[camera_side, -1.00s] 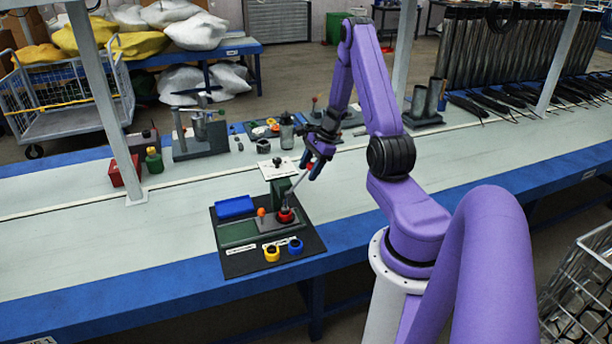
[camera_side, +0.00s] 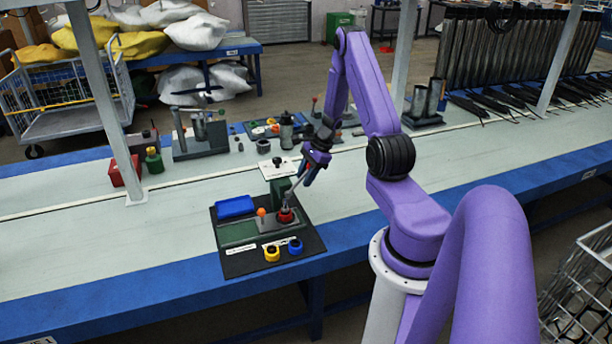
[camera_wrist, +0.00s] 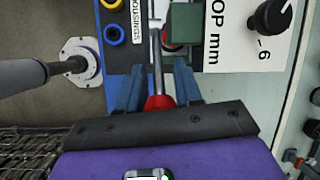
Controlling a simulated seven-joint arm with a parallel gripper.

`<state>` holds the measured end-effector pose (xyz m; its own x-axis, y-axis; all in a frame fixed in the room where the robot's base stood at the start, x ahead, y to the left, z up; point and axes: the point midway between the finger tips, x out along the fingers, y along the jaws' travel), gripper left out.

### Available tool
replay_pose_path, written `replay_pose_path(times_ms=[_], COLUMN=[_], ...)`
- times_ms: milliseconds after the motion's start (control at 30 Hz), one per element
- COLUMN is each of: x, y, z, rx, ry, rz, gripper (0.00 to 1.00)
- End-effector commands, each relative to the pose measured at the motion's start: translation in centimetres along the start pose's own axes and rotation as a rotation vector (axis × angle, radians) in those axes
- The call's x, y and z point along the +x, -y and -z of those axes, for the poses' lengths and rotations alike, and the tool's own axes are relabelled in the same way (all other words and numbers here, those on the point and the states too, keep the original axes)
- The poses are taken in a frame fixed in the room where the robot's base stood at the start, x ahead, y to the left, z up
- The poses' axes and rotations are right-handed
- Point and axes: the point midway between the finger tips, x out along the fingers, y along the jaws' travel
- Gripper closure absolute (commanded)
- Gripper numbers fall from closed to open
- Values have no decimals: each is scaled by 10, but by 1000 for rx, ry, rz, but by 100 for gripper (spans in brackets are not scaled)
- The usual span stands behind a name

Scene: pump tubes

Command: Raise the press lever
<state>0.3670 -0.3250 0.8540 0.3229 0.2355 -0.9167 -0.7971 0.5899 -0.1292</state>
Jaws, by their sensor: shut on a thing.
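The press stands on a dark board (camera_side: 236,263), with a green post (camera_side: 281,190) and a red round part (camera_side: 286,216) at its base. Its lever is a thin metal rod (camera_side: 295,198) leaning up to the right from the press. In the wrist view the rod (camera_wrist: 157,72) ends in a red knob (camera_wrist: 160,102). My gripper (camera_side: 309,173) is at the lever's upper end. In the wrist view my gripper's blue fingers (camera_wrist: 157,88) lie on either side of the knob, shut on it. The fingers' contact faces are partly hidden.
A blue block (camera_side: 235,207), an orange knob (camera_side: 261,212), and yellow (camera_side: 271,253) and blue (camera_side: 295,246) rings sit on the board. A white dial card (camera_wrist: 245,35) is beside the post. The bench left of the board is clear.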

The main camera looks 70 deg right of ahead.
Motion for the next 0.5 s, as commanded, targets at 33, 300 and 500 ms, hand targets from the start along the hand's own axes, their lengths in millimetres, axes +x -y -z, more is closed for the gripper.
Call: replay_pose_path(times_ms=[33, 300, 500], x=[0, -2, -5], y=[0, 2, 3], z=[0, -5, -10], rx=[-1, -5, -11], ry=[-3, -52, -122], rz=[0, -7, -19], gripper=[100, 100, 100])
